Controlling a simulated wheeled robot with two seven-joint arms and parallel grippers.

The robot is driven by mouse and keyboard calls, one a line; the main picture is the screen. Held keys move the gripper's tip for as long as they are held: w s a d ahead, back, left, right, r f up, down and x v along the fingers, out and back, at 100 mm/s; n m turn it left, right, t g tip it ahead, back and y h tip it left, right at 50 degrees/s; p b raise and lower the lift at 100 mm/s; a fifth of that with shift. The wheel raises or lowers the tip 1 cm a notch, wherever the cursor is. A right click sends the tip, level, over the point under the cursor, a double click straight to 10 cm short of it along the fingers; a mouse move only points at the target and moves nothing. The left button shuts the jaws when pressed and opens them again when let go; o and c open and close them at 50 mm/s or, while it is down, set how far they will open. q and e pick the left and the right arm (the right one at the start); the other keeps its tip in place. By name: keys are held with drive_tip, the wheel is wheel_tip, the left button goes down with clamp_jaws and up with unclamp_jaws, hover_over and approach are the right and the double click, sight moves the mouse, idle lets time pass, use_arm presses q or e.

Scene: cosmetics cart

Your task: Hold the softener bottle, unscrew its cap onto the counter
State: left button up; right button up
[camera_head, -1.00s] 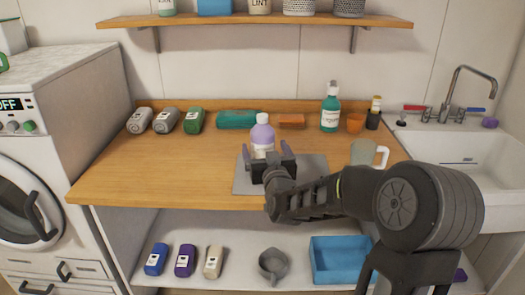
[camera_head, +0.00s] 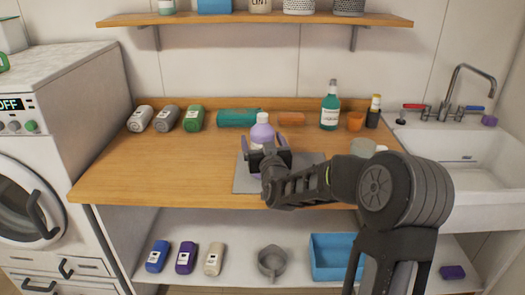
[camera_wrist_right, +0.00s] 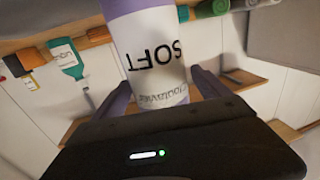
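The softener bottle (camera_head: 262,133) is pale lavender with a white cap (camera_head: 262,118). It stands upright on the grey mat (camera_head: 305,172) on the counter (camera_head: 150,175). In the right wrist view the bottle (camera_wrist_right: 152,55) shows upside down with the printed word SOFT. My right gripper (camera_head: 263,148) is at the near side of the bottle with one finger on each side. In the right wrist view the fingers (camera_wrist_right: 162,92) are spread, with a gap at the right side of the bottle. The cap is out of the right wrist view. My left gripper is not in view.
Several small bottles lie at the back left, with a teal roll (camera_head: 238,118) and an orange block (camera_head: 291,119) behind the softener. The left counter is clear.

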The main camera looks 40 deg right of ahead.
clamp_jaws()
drive_tip(key=shift+r, duration=0.1)
idle(0.7)
